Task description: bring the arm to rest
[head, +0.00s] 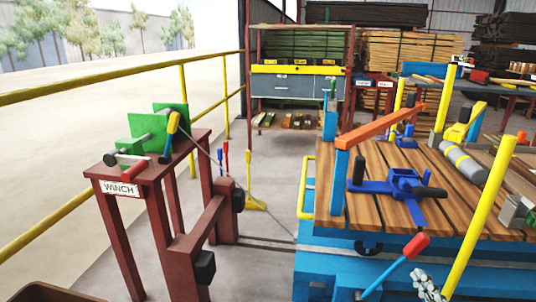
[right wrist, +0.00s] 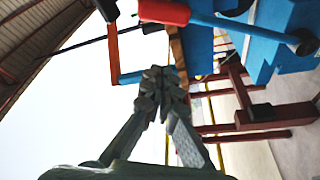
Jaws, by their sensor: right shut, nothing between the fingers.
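My right gripper (head: 428,284) shows at the bottom edge of the head view, right of centre, in front of the blue cart. In the right wrist view its two fingers (right wrist: 165,88) are together at the tips with nothing between them. A lever's red grip (head: 415,246) on a blue rod is just above and left of the gripper in the head view. The red grip also shows in the right wrist view (right wrist: 164,12), beyond the fingertips; no contact is visible. Most of the right arm is out of the head view. My left gripper is not in view.
The blue cart (head: 325,262) carries a plank deck (head: 385,215) with blue clamps, an orange bar (head: 380,125) and yellow posts (head: 480,215). A dark red winch stand (head: 125,180) is at left. Grey floor (head: 262,222) lies between them. A shelf rack (head: 300,88) stands behind.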

